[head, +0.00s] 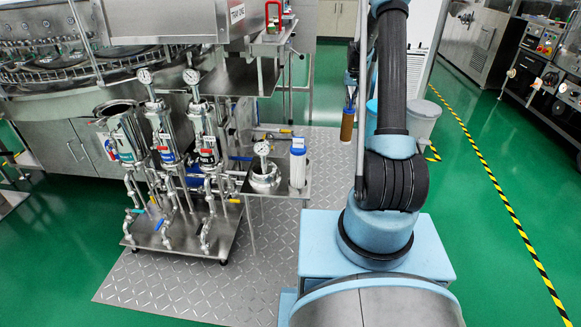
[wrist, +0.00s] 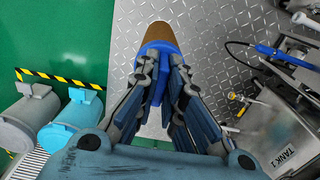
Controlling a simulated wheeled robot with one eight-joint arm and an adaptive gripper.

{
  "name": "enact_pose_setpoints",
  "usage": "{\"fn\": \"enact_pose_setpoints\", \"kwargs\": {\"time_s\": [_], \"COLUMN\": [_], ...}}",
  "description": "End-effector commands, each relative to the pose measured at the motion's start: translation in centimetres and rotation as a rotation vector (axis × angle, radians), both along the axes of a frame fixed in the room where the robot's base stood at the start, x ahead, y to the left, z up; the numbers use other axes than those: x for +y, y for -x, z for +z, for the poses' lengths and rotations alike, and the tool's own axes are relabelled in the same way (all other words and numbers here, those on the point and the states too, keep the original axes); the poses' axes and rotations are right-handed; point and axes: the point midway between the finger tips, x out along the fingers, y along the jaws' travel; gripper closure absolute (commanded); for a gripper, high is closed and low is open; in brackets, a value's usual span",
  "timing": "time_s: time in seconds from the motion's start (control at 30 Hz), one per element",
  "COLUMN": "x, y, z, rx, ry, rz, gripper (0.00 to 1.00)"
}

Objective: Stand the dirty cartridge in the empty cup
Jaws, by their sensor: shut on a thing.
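The dirty cartridge (head: 347,127) is brown with a blue top end. It hangs about upright below my gripper (head: 351,84) in the head view, clear of the filter stand. In the wrist view the fingers of my gripper (wrist: 160,85) are closed on the blue end, and the brown body (wrist: 160,38) points away from the camera. The open-topped steel cup (head: 117,108) is the leftmost housing on the stand and carries no gauge head. Its inside is too small to make out.
Two neighbouring housings (head: 204,125) carry gauges. A gauge head (head: 264,178) and a white cartridge with a blue cap (head: 298,168) stand on a side shelf. A blue bin (wrist: 72,122) and a grey bin (wrist: 32,120) stand near the yellow-black floor line. A tank (wrist: 285,150) is nearby.

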Motion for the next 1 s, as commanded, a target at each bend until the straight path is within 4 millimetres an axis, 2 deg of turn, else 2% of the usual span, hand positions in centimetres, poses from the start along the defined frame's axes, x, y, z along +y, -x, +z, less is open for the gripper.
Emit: {"fn": "enact_pose_setpoints", "kwargs": {"time_s": [0.37, 0.53, 0.77, 1.0], "x": [2.9, 5.5, 12.2, 18.3], "y": [0.1, 1.6, 7.0, 14.2], "z": [0.1, 1.4, 5.5, 9.1], "rx": [0.000, 0.000, 0.000, 0.000], "ry": [-0.001, -0.001, -0.002, -0.002], "rz": [0.034, 0.143, 0.502, 0.914], "gripper": [1.00, 1.00, 1.00, 1.00]}}
